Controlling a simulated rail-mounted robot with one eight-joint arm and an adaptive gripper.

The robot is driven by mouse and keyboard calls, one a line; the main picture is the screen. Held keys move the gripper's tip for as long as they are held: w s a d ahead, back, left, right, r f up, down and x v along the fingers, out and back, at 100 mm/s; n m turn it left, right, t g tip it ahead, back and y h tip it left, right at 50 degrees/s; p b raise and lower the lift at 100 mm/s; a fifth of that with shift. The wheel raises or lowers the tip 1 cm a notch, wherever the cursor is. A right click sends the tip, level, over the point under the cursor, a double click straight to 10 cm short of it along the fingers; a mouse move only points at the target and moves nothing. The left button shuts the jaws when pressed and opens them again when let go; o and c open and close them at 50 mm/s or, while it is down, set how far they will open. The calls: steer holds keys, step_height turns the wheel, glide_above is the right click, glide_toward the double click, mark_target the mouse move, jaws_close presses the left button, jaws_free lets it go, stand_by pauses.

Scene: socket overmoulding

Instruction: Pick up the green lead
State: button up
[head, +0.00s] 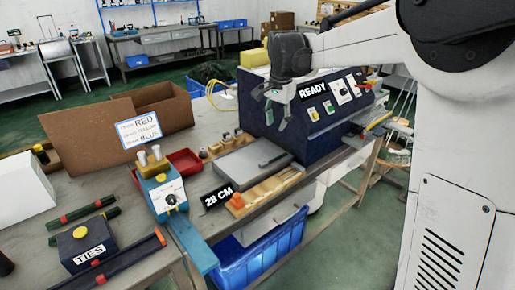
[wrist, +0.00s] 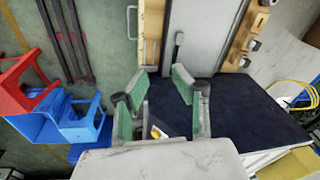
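I cannot pick out a green lead with certainty. Several thin dark strands hang at the right of the bench in the head view (head: 403,104), and their colours are too small to tell. My gripper (head: 275,112) is above the front of the dark blue machine marked READY (head: 300,128). In the wrist view, my gripper (wrist: 163,84) has its two green-padded fingers spread apart with nothing held between them. The dark blue machine top (wrist: 235,105) lies beneath and beyond the fingers.
A grey plate (head: 252,158) and wooden holders lie left of the machine. A blue bin (head: 262,255) is below.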

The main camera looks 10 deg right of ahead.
mark_target(267, 160)
steer(key=w+f+m+g, duration=0.2)
steer(key=w+f+m, duration=0.1)
steer(key=w+f, duration=0.65)
steer(key=f, duration=0.9)
steer(key=w+f, duration=0.1)
steer(key=f, duration=0.3)
steer(key=shift+a+f+b, duration=0.2)
steer(key=shift+f+b, duration=0.2)
steer(key=shift+c, duration=0.6)
jaws_close()
